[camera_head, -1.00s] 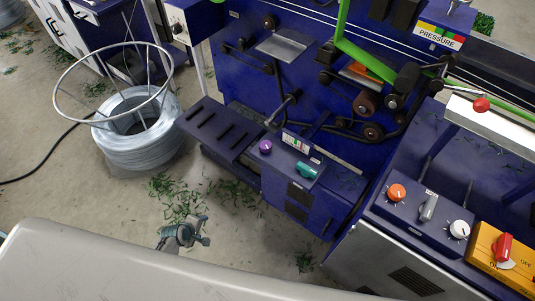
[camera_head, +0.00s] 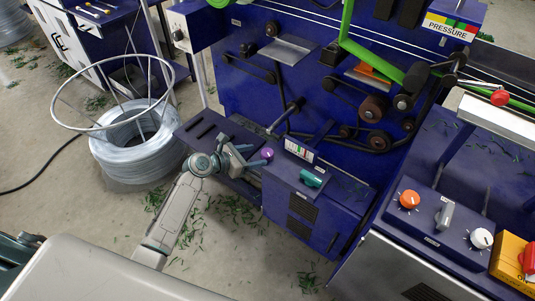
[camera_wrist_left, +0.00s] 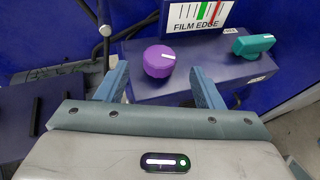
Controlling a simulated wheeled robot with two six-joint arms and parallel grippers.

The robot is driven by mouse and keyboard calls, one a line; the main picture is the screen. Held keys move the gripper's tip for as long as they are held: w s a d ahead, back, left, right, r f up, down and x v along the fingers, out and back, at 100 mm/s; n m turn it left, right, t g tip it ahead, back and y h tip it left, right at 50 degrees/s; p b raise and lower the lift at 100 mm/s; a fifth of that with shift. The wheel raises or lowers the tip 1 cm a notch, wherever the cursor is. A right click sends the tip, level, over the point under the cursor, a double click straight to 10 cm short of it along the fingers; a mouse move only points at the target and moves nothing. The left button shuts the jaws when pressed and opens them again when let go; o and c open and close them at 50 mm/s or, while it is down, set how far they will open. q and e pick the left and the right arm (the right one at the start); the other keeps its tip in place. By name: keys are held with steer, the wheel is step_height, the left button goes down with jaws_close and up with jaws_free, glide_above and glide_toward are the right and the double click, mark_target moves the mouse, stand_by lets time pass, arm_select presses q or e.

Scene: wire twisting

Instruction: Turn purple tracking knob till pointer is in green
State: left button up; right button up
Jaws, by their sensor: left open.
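The purple knob (camera_head: 267,153) sits on top of the dark blue control box; in the left wrist view it is a ridged round knob (camera_wrist_left: 158,60) with a white mark on top. My left gripper (camera_head: 256,154) is open, its fingertips close to the knob. In the left wrist view its two blue-grey fingers (camera_wrist_left: 160,80) lie to the left and right of the knob, with gaps showing. The film edge gauge (camera_wrist_left: 200,14) behind the knob has a white face with red, green and dark marks; I cannot make out its pointer. My right gripper is not in view.
A teal knob (camera_head: 312,179) is on the same box, right of the purple one. A slotted blue shelf (camera_head: 205,130) is to its left. A wire coil (camera_head: 130,150) stands on the floor. Orange (camera_head: 409,199) and white (camera_head: 481,238) knobs are on the right panel.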

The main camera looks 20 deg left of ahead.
mark_target(265, 153)
arm_select(q)
steer(key=x, duration=0.4)
steer(key=shift+w+d+f, duration=0.15)
steer(key=shift+w+d, duration=0.05)
steer(key=shift+w, duration=0.05)
steer(key=shift+w+d+f, duration=0.3)
steer(key=shift+w+d, duration=0.1)
steer(key=shift+w, duration=0.15)
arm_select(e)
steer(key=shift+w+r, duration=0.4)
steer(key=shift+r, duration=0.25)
arm_select(q)
steer(key=shift+c, duration=0.4)
steer(key=c, duration=0.9)
